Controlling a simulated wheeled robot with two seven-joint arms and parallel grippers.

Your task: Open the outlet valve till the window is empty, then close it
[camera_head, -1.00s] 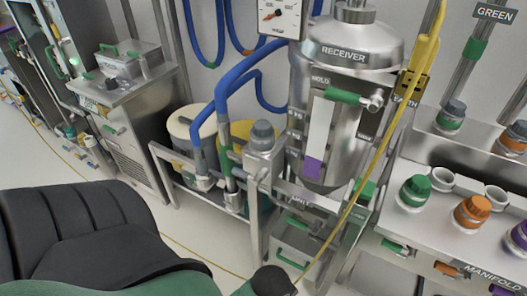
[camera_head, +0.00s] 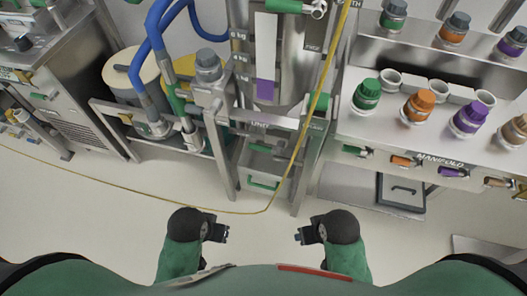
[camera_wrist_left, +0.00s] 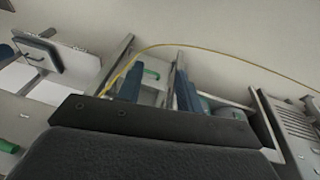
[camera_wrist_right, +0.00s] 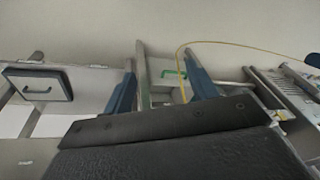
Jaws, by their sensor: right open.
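The receiver (camera_head: 305,60) stands upright in its frame in the head view, its top cut off. Its tall window (camera_head: 265,45) is pale above with a short purple band (camera_head: 265,89) low down, beside kg marks. A green handle (camera_head: 286,6) lies level near the top edge; another green part (camera_head: 319,102) is at the lower right of the vessel. I cannot tell which is the outlet valve. My left gripper (camera_head: 224,232) and right gripper (camera_head: 298,235) are low in front, well away from the receiver, and empty. In the wrist views, the blue fingers of left (camera_wrist_left: 158,88) and right (camera_wrist_right: 163,88) stand apart.
A grey bin (camera_head: 262,170) with a green handle sits under the receiver. A yellow cable (camera_head: 312,105) hangs before the frame and runs along the floor. The manifold bench (camera_head: 400,135) with coloured caps is at right, drums (camera_head: 135,75) at left.

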